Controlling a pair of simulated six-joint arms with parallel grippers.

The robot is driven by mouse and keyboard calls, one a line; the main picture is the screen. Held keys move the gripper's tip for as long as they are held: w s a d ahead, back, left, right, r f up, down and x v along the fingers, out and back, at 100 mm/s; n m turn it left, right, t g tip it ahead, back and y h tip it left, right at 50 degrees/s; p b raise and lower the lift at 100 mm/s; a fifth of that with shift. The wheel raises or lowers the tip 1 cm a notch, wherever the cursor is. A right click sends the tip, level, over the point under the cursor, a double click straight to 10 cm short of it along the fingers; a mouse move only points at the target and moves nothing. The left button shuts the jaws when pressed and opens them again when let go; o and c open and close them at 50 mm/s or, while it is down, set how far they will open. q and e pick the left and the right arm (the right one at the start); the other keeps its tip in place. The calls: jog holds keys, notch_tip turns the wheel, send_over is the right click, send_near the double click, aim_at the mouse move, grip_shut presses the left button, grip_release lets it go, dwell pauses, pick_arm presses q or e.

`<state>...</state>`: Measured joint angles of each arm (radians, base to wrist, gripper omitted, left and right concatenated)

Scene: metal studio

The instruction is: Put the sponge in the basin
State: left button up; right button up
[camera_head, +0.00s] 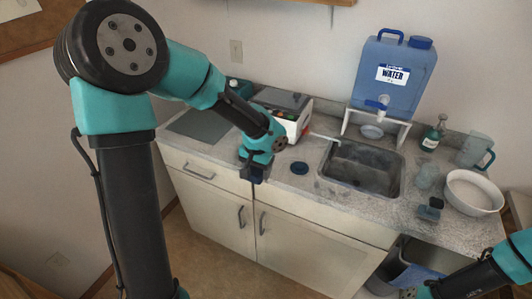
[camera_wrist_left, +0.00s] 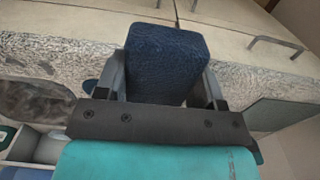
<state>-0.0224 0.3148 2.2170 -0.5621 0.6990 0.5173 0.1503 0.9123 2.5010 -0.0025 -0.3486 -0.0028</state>
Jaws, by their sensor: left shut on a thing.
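A dark blue block, the sponge (camera_wrist_left: 166,62), is between the two fingers of my left gripper (camera_wrist_left: 164,92) in the left wrist view. In the head view my left gripper (camera_head: 254,172) is near the counter's front edge, left of the sink, pointing down. The sponge is hard to make out there. The grey sunken sink basin (camera_head: 345,183) is empty and lies to the right of my left gripper. A round white basin-like bowl (camera_head: 472,197) stands farther right on the counter. My right gripper (camera_head: 408,292) is low at the bottom right; its fingers are unclear.
A dark blue disc (camera_head: 299,168) lies between my left gripper and the sink. A blue water tank (camera_head: 393,75) stands behind the sink on a white stand. A small dark blue item (camera_head: 430,209), a clear cup (camera_head: 428,176), a pitcher (camera_head: 473,151) and a green bottle (camera_head: 431,139) stand right.

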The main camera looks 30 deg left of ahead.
dwell(0.3)
pick_arm(q)
jog(key=w+a, duration=0.3)
jog(key=w, duration=0.1)
jog(key=w+a+f, duration=0.1)
jog(key=w+a, duration=0.2)
jog(key=w, duration=0.2)
jog(key=w+a, duration=0.3)
jog(key=w, duration=0.1)
jog(key=shift+w+f, duration=0.2)
jog(key=shift+f, duration=0.05)
jog(key=shift+d, duration=0.1)
jog(key=shift+f, duration=0.1)
jog(key=shift+f, duration=1.65)
jog(key=shift+f, duration=0.2)
jog(key=o, duration=1.3)
jog(key=shift+r, duration=0.15)
